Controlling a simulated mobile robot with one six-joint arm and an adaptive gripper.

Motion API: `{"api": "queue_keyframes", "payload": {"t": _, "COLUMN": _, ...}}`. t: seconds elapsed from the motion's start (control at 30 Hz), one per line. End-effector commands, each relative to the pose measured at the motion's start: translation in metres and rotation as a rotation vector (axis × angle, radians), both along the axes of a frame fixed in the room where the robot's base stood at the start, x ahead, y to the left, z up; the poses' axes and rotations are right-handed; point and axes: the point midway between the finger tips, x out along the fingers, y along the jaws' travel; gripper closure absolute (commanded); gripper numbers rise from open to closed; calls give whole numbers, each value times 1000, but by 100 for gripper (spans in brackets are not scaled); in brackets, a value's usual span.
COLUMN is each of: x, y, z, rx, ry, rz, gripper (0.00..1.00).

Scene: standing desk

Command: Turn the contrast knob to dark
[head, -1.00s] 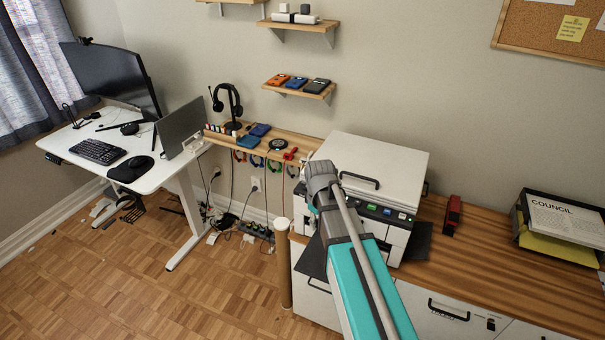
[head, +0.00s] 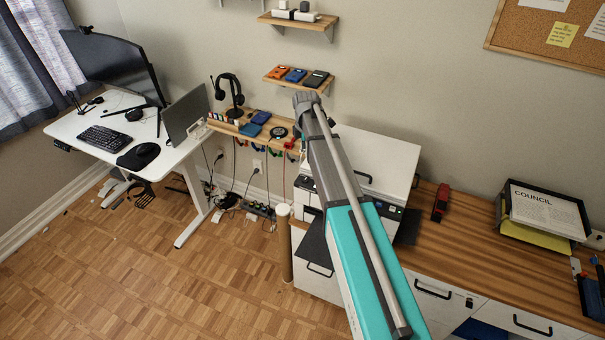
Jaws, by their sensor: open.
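The white printer (head: 388,158) stands on the wooden cabinet top at the middle right, with a dark handle on its lid. My arm crosses in front of it and hides much of its front. A small part of its dark control panel (head: 391,212) shows to the right of my arm. I cannot make out the contrast knob or its setting. My gripper does not show; only my arm's links are in view, with a grey joint at their upper end, overlapping the wall shelf's edge.
A red stapler (head: 441,202) and a document tray (head: 541,212) stand on the wooden cabinet top (head: 460,250) to the right. A narrow wooden shelf with a headset (head: 230,93) is left of the printer. The white desk (head: 75,125) is far left.

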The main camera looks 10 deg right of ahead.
Motion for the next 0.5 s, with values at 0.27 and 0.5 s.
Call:
{"api": "queue_keyframes", "payload": {"t": 0.27, "x": 0, "y": 1, "z": -1, "rx": 0, "ry": 0, "rz": 1, "gripper": 50}}
{"api": "queue_keyframes", "payload": {"t": 0.5, "x": 0, "y": 1, "z": -5, "rx": 0, "ry": 0, "rz": 0, "gripper": 50}}
